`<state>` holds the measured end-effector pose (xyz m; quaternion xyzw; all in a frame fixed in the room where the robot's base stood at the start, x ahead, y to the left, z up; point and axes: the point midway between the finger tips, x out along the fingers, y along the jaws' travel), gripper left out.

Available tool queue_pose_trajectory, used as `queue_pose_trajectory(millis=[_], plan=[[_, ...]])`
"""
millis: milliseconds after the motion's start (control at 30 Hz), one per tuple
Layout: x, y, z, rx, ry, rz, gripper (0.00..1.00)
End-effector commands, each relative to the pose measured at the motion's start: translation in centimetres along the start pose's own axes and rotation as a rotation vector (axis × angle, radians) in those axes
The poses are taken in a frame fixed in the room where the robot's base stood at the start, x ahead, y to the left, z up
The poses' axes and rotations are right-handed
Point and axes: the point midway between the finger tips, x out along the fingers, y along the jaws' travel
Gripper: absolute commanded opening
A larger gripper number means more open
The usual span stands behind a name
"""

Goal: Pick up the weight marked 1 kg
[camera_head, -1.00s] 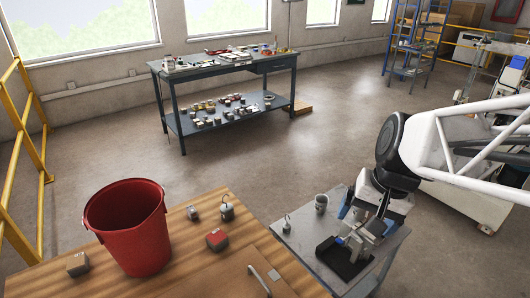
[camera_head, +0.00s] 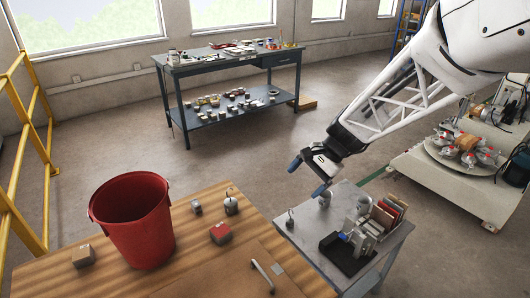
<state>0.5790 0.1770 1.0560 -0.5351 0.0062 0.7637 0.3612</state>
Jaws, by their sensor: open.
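Several weights are in view, but their markings are too small to read, so I cannot tell which is 1 kg. A hooked grey weight (camera_head: 231,205) and a smaller grey weight (camera_head: 196,208) stand on the wooden table. Another small hooked weight (camera_head: 290,223) stands on the grey side table near its left edge. A grey cylinder (camera_head: 325,201) stands at that table's back. My gripper (camera_head: 306,177) is open and empty, its blue-tipped fingers spread, above the back left of the side table.
The side table (camera_head: 311,239) also holds a black-based device (camera_head: 352,250) and upright folders (camera_head: 386,214).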

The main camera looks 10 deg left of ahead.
Motion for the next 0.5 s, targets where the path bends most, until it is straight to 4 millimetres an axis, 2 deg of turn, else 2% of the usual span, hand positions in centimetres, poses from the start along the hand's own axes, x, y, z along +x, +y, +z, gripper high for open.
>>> queue_pose_trajectory(millis=[500], plan=[[8.8,-7.1,-6.9,0.235,-0.189,-0.100,0.88]])
